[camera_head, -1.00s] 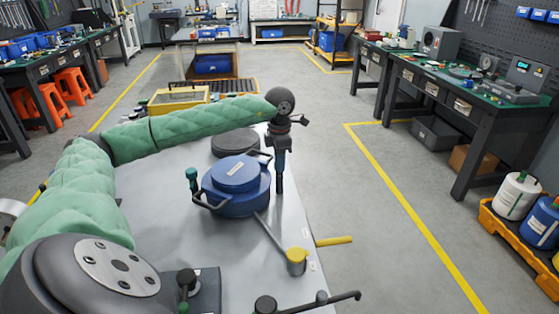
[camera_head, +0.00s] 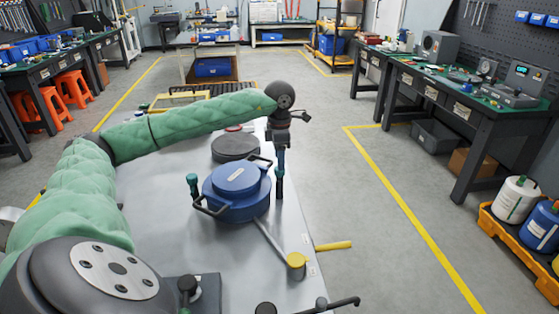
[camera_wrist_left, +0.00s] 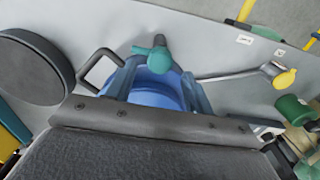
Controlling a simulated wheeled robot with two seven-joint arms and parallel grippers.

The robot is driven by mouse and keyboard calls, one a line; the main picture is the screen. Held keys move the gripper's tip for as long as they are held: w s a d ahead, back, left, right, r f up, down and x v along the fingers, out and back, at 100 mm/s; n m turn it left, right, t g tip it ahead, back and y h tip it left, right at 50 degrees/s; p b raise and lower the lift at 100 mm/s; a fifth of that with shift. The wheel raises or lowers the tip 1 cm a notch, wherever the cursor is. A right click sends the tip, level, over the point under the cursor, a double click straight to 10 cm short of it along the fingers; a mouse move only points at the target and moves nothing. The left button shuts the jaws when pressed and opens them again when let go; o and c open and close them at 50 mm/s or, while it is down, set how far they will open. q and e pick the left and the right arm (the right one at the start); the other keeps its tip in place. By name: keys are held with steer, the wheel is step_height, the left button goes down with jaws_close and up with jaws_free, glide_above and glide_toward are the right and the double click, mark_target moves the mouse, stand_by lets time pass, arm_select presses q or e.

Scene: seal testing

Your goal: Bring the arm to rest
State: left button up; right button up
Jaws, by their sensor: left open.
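My left gripper (camera_head: 280,160) hangs pointing down at the end of my green-sleeved arm, at the right side of a blue round lidded vessel (camera_head: 236,185). In the wrist view its fingers (camera_wrist_left: 160,85) are apart, with the blue vessel showing between and below them. A green-topped clamp handle (camera_wrist_left: 155,58) stands close to the fingertips; I cannot tell whether they touch it. Another green-topped handle (camera_head: 193,184) stands at the vessel's left. My right gripper is not in view.
The vessel stands on a grey metal table (camera_head: 170,235). Around it are a black disc (camera_head: 236,147), a rod with a yellow cup (camera_head: 296,261) and a yellow handle (camera_head: 333,246). Open floor (camera_head: 350,210) lies to the right, before a workbench (camera_head: 455,90).

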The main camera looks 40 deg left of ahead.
arm_select(q)
steer(key=shift+r+p, duration=0.55)
steer(key=shift+r, duration=1.1)
